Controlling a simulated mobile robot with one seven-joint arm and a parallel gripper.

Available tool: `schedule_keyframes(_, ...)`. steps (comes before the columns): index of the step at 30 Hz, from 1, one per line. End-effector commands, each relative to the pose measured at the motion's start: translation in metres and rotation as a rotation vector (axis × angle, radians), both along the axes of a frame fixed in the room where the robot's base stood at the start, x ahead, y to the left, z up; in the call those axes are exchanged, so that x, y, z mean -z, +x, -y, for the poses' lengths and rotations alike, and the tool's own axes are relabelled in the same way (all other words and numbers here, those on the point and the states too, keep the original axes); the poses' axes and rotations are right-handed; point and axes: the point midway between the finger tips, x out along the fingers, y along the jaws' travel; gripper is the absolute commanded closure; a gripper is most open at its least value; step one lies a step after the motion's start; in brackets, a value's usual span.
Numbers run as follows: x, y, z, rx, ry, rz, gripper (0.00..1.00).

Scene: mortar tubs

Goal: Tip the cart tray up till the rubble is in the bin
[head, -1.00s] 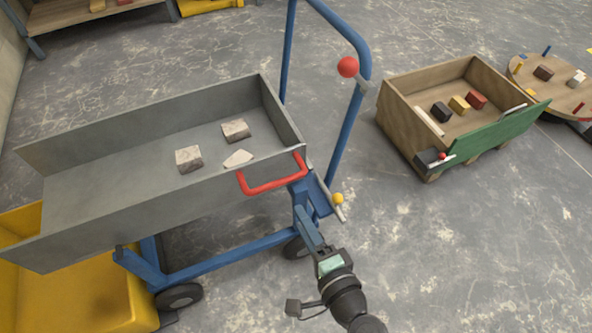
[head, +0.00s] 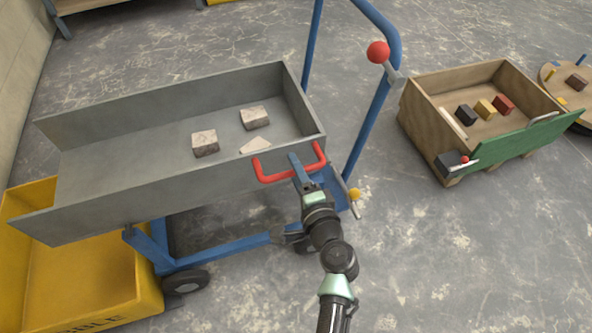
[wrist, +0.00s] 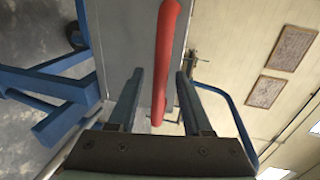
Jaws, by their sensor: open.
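The grey cart tray (head: 120,185) sits level on a blue cart frame (head: 215,262), with three pieces of rubble (head: 205,143) near its right end. A red handle (head: 263,176) is fixed to the tray's side near that end. My gripper (head: 296,162) is at the handle. In the wrist view the red bar (wrist: 165,60) runs between the two open fingers (wrist: 155,95), with a gap on either side. The yellow bin (head: 85,270) stands on the floor below the tray's left, open end. Part of it is hidden by the tray.
A red-knobbed lever (head: 378,52) stands on the cart's blue push bar. A yellow-knobbed pin (head: 355,194) is low on the frame. A wooden box (head: 430,125) with coloured blocks stands to the right. Bare floor (head: 480,260) lies at the front right.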

Motion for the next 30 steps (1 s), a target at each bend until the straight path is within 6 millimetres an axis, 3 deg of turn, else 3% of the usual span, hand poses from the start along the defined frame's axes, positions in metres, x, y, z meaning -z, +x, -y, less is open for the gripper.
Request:
schedule_keyframes(4,0.0000,-0.0002,0.0000,0.000,0.000,0.000,0.52)
schedule_keyframes(12,0.0000,-0.0005,0.0003,0.000,0.000,0.000,1.00)
schedule_keyframes(30,0.0000,-0.0007,0.0005,0.000,0.001,0.000,1.00)
